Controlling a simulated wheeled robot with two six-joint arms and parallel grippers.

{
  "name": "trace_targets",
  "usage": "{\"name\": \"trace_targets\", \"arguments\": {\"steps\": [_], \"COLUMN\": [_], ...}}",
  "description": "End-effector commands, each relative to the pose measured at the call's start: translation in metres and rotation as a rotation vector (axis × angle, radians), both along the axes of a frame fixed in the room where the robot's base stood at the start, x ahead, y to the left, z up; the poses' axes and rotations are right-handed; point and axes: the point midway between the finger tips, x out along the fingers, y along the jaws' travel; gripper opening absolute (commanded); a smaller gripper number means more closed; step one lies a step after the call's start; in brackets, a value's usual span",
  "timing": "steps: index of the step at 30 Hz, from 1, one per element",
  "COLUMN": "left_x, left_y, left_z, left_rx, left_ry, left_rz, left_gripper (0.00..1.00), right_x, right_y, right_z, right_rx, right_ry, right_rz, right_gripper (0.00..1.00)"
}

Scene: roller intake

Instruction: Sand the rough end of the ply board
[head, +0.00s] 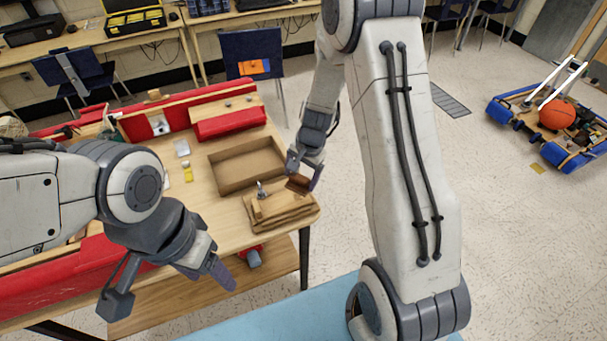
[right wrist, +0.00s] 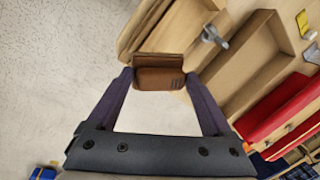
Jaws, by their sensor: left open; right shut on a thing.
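The ply board (head: 282,213) lies at the right end of the wooden table, with a small metal clamp (head: 261,190) standing on it. The board (right wrist: 140,28) also shows at the top of the right wrist view. My right gripper (head: 300,180) is shut on a brown sanding block (right wrist: 160,78), held between its fingertips. The block (head: 298,185) is at the board's far right end; I cannot tell whether it touches. Which part of the board is rough is not clear. My left gripper (head: 170,287) is open and empty, in front of the table.
An open cardboard tray (head: 245,165) lies just behind the board. Red padded pieces (head: 230,120) stand further back. A red and grey thing (head: 252,257) is under the tabletop.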

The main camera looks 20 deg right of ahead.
Motion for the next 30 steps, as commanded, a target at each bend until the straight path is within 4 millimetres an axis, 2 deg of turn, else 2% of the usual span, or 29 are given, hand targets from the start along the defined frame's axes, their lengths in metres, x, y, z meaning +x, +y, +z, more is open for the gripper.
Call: {"name": "trace_targets", "arguments": {"steps": [1,3,7,14,27,28,30], "left_x": [0.000,0.000,0.000,0.000,0.000,0.000,0.000], "left_y": [0.000,0.000,0.000,0.000,0.000,0.000,0.000], "left_z": [-0.008,-0.010,-0.012,-0.022,-0.070,-0.058,-0.050], "left_rx": [0.000,0.000,0.000,-0.001,0.000,0.001,-0.001], "left_ry": [0.000,0.000,0.000,-0.001,0.000,0.001,-0.001], "left_rz": [0.000,0.000,0.000,0.000,0.000,0.000,0.000], "left_gripper": [0.64,0.64,0.64,0.64,0.64,0.64,0.64], "right_x": [0.008,0.016,0.023,0.024,0.024,0.029,0.036], "right_y": [-0.002,-0.003,-0.006,-0.007,-0.007,-0.005,-0.003], "right_z": [-0.003,0.000,0.002,-0.008,-0.057,-0.048,-0.047], "right_rx": [0.009,0.020,0.030,0.032,0.031,0.030,0.030], "right_ry": [-0.018,-0.035,-0.050,-0.052,-0.052,-0.052,-0.050], "right_rz": [-0.085,-0.182,-0.275,-0.295,-0.292,-0.290,-0.289], "right_gripper": [0.00,0.00,0.00,0.00,0.00,0.00,0.00]}}
